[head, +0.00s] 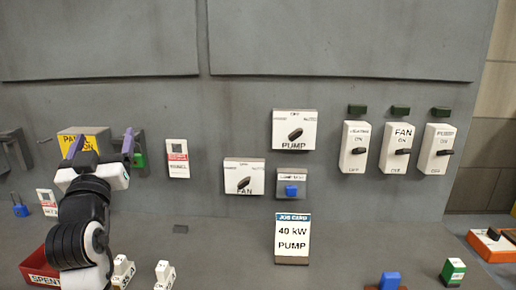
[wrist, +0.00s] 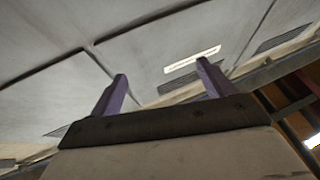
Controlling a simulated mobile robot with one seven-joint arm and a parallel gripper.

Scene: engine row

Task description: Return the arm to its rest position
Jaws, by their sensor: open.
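My gripper (head: 102,146) is at the left of the head view, raised in front of the grey panel with its two purple fingers apart and nothing between them. In the wrist view my gripper (wrist: 161,92) also shows open and empty, with the upper panel and a pale label strip beyond it. My arm hides part of the yellow-labelled box (head: 78,138) and part of the red SPENT bin (head: 38,262).
The panel carries a PUMP selector (head: 294,130), a FAN selector (head: 244,177) and a row of switches (head: 396,148) at right. A job card (head: 292,239) reading 40 kW PUMP stands at centre. Small blocks (head: 165,275) stand near my arm. An orange tray (head: 492,245) is at right.

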